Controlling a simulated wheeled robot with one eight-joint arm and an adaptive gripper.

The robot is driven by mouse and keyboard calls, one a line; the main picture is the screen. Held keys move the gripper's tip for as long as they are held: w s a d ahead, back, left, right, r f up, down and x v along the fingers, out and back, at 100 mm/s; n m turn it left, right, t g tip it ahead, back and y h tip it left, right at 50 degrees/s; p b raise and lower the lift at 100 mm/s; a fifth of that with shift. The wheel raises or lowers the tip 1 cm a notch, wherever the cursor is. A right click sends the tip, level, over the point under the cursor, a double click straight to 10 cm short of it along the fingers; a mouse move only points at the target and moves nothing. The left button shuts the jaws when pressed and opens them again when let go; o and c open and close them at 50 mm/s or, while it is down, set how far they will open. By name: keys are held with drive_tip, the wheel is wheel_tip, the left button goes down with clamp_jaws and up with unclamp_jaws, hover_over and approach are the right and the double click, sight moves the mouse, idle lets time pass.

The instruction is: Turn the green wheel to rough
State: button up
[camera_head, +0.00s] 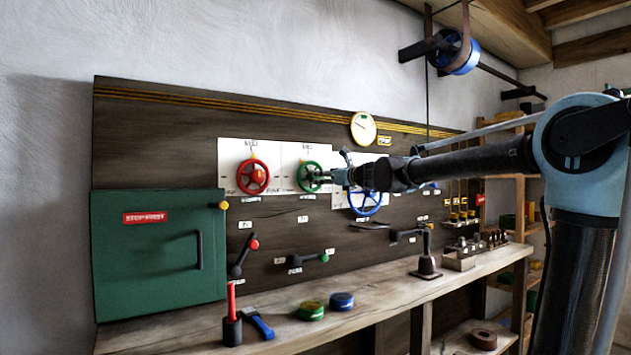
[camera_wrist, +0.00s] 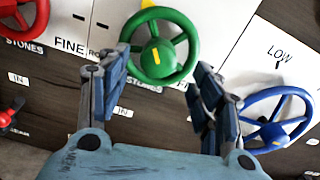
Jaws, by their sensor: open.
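The green wheel (camera_head: 304,177) is mounted on a white plate on the dark wall board, between the red and blue wheels. In the wrist view the green wheel (camera_wrist: 192,45) has a yellow mark on its hub. Letters starting "RO" (camera_wrist: 94,53) stand left of it, the rest hidden behind my left finger. My gripper (camera_head: 328,177) is in front of the wheel's right side in the head view. In the wrist view my gripper (camera_wrist: 163,60) is open, its fingers framing the lower part of the wheel; I cannot tell whether they touch it.
The red wheel (camera_head: 241,180) is to the left, the blue wheel (camera_head: 377,208) to the lower right. Levers (camera_head: 310,259) are below. A green cabinet (camera_head: 150,240) is at left. The wooden bench (camera_head: 390,302) holds tins, a brush and a dark stand (camera_head: 427,267).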

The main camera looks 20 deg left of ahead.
drive_tip(key=shift+x, duration=3.75)
drive_tip(key=shift+c, duration=0.3)
drive_tip(key=c, duration=1)
